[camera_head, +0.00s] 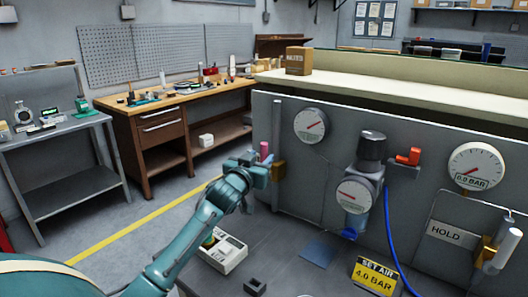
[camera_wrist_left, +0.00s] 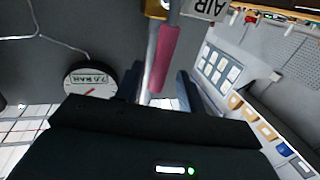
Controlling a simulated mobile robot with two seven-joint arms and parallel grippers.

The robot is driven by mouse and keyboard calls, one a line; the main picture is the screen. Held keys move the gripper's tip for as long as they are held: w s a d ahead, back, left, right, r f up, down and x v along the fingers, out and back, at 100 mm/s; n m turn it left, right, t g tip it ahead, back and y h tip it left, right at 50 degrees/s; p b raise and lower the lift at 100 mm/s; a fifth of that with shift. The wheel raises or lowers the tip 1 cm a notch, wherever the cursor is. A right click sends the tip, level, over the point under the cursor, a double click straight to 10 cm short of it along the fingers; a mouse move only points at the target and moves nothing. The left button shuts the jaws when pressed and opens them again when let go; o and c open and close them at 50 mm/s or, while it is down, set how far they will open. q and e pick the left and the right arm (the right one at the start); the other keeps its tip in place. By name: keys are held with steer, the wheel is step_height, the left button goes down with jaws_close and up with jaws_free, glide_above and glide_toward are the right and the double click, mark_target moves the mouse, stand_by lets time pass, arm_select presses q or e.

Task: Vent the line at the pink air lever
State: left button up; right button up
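The pink air lever (camera_head: 264,150) stands upright beside a brass valve (camera_head: 279,170) on a vertical pipe at the left end of the grey panel. My left gripper (camera_head: 262,167) is right at the lever, just below its pink grip. In the left wrist view the pink grip (camera_wrist_left: 167,58) and its metal stem lie in line with the gap between my two dark fingers (camera_wrist_left: 162,90). The fingers stand apart, with visible room around the stem. I cannot tell whether either finger touches it. An upside-down AIR label (camera_wrist_left: 206,8) shows near the lever. My right gripper is not in view.
The panel carries a left gauge (camera_head: 310,125), a regulator (camera_head: 372,150) with its own gauge (camera_head: 355,196), a red lever (camera_head: 409,157), a right gauge (camera_head: 475,167) at 0.0 BAR and a HOLD sign (camera_head: 445,233). A SET AIR 4.0 BAR sign (camera_head: 375,275) stands in front.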

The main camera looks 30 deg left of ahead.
mark_target(263, 156)
arm_select(q)
steer(key=shift+w+a, duration=0.15)
steer(key=shift+w, duration=0.7)
steer(key=shift+w+a, duration=0.15)
steer(key=shift+w, duration=0.7)
jaws_close()
